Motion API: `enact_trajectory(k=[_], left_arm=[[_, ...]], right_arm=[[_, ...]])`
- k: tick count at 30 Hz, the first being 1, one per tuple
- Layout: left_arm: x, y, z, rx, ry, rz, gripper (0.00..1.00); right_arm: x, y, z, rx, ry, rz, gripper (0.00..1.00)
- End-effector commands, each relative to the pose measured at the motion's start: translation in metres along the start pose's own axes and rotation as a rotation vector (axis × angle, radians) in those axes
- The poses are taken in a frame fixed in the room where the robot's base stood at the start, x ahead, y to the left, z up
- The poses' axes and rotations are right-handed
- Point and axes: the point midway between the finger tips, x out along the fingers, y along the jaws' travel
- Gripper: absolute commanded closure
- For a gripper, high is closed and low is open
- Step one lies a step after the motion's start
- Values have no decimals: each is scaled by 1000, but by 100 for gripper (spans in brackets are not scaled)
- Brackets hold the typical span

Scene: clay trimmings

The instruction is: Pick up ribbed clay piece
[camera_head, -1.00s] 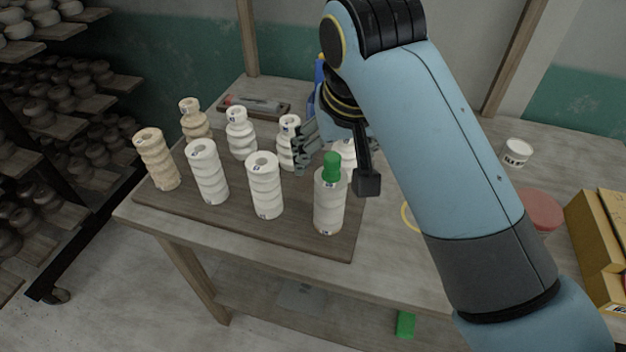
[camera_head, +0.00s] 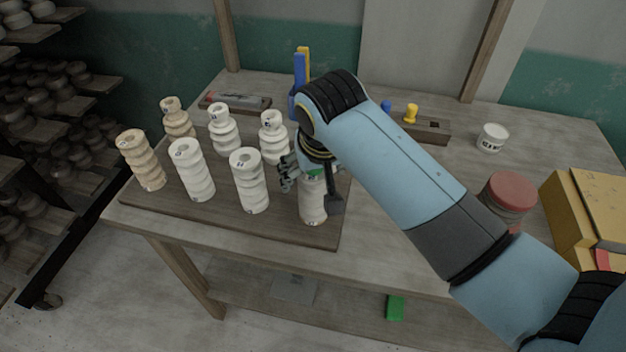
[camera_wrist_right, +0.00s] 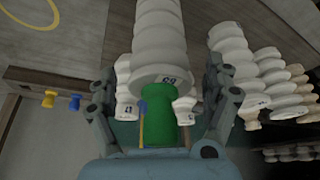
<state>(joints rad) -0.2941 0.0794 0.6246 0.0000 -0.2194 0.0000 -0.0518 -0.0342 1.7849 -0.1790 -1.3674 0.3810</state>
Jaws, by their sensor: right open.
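A white ribbed clay piece (camera_head: 312,208) stands upright at the near right corner of a wooden board (camera_head: 290,228). A green plug-like part (camera_head: 314,173) shows at its top, mostly covered by my gripper. My right gripper (camera_head: 311,187) is open around the top of this piece, one finger on each side. My left gripper is not in view.
Several other ribbed pieces stand close on the board, including a white one (camera_head: 249,185) just left and another (camera_head: 273,140) behind. A peg block (camera_head: 432,131), white tub (camera_head: 492,138), red-lidded jar (camera_head: 510,195) and yellow box (camera_head: 585,210) stand on the right.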

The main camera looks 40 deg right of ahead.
Motion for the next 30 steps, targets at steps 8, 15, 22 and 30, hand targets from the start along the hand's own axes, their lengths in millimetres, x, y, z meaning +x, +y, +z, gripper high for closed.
enact_trajectory(k=[8,15,22,30], left_arm=[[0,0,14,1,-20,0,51],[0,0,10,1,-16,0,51],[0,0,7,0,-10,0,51],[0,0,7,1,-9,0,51]], right_arm=[[0,0,0,0,-1,0,46],[0,0,0,-1,-1,0,77],[-1,0,-1,0,2,0,100],[-2,0,-2,0,3,-1,100]])
